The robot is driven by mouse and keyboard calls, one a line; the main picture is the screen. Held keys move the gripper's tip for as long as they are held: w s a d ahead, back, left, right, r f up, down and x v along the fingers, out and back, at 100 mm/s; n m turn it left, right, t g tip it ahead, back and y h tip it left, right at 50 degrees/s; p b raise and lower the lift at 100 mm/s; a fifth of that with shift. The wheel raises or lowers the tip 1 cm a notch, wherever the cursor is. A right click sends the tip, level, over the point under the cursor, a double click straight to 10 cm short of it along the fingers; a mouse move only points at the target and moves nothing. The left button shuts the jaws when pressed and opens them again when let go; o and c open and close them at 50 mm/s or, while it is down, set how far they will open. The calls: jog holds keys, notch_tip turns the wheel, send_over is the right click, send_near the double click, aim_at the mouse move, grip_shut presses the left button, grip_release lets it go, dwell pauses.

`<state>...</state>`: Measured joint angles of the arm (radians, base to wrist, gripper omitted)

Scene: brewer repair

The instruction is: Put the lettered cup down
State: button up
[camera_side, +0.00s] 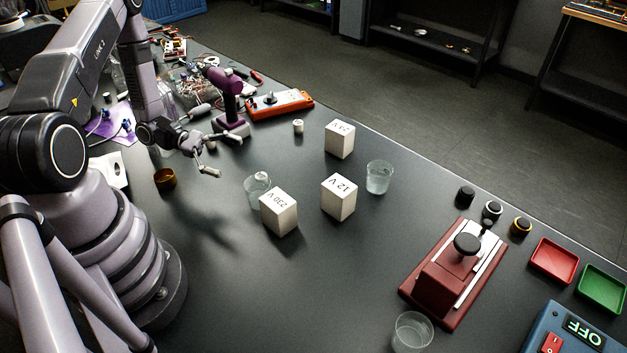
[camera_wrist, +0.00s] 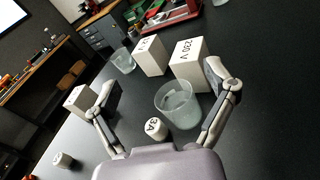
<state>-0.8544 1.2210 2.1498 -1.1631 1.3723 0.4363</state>
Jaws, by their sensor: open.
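Three white lettered boxes stand apart on the dark bench: one marked 230 V (camera_side: 281,218), one marked 12 V (camera_side: 339,203) and one at the back (camera_side: 340,146). The 230 V box also shows in the wrist view (camera_wrist: 190,73). My gripper (camera_side: 212,160) is open and empty, to the left of the boxes and above the bench. In the wrist view its fingers (camera_wrist: 166,93) are spread wide. Between them in the picture are a clear glass (camera_wrist: 177,110) and a small white cap marked 3A (camera_wrist: 156,128). The glass stands beside the 230 V box, which partly hides it in the side view.
Another clear glass (camera_side: 379,181) stands right of the 12 V box. A brass cup (camera_side: 165,180) is near my base. A purple stand (camera_side: 230,112) and orange power strip (camera_side: 279,104) lie behind. A red press (camera_side: 449,284) stands right. The bench front middle is clear.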

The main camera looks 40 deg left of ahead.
jog(key=s+d+r+m+g+y, duration=0.2)
jog(key=d+r+m+g+y, duration=0.15)
jog(key=r+m, duration=0.35)
jog(key=s+d+r+m+g+y, duration=0.25)
jog(key=r+m+g, duration=0.25)
jog(key=r, duration=0.4)
jog(key=s+r+m+t+y, duration=0.7)
jog(key=s+r+m+y, duration=0.1)
jog(key=r, duration=0.5)
jog(key=shift+s+r+y, duration=0.15)
jog(key=shift+r+y, duration=0.1)
jog(key=shift+y, duration=0.35)
jog(key=shift+s+r, duration=0.15)
jog(key=shift+r, duration=0.05)
jog(key=shift+c, duration=1.2)
